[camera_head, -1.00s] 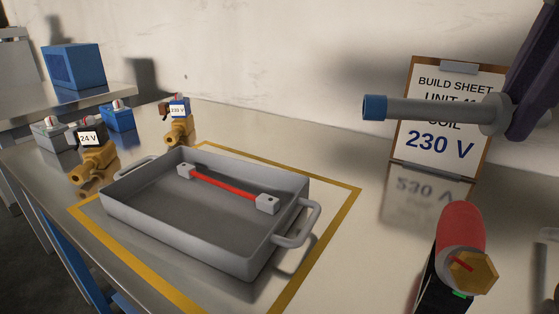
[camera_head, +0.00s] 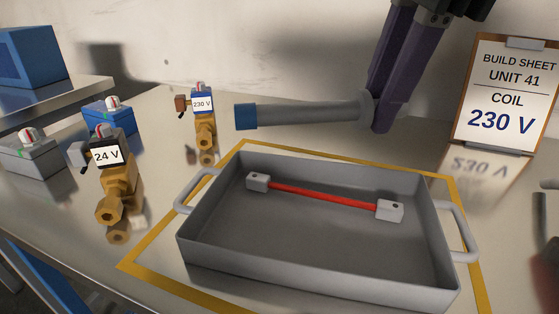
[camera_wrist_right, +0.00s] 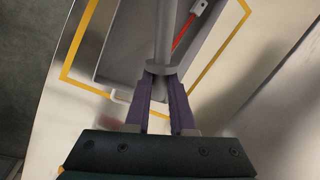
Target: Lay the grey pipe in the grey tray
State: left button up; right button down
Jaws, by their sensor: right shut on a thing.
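The grey pipe (camera_head: 310,111) has a blue end cap (camera_head: 246,117) on its left and a round flange on its right. It is held roughly level, above and beyond the tray's far wall. My right gripper (camera_head: 376,117) comes down from above and is shut on the pipe at its flange end. In the right wrist view, the pipe (camera_wrist_right: 165,30) points away from the fingers (camera_wrist_right: 162,82), over the tray. The grey tray (camera_head: 315,276) stands on the table with a red bar (camera_head: 325,197) between two small grey blocks inside. My left gripper is not in view.
A yellow outline (camera_head: 150,252) surrounds the tray. A brass valve labelled 24 V (camera_head: 115,185) and another labelled 230 V (camera_head: 204,125) stand to the left. A build sheet clipboard (camera_head: 493,95) reading 230 V stands at the right.

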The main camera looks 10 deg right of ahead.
aim_at(347, 239)
notch_tip(347, 239, down, 16)
jog(key=shift+r+b, duration=0.1)
jog(key=shift+b, duration=0.55)
jog(key=c, duration=1.2)
grip_release()
jog(key=shift+o, duration=0.8)
jog(key=shift+s+r, duration=0.1)
jog(key=shift+r, duration=0.15)
jog(key=p+v, duration=0.1)
jog(key=v, duration=1)
jog(key=shift+r, duration=0.3)
jog(key=shift+s+d, duration=0.1)
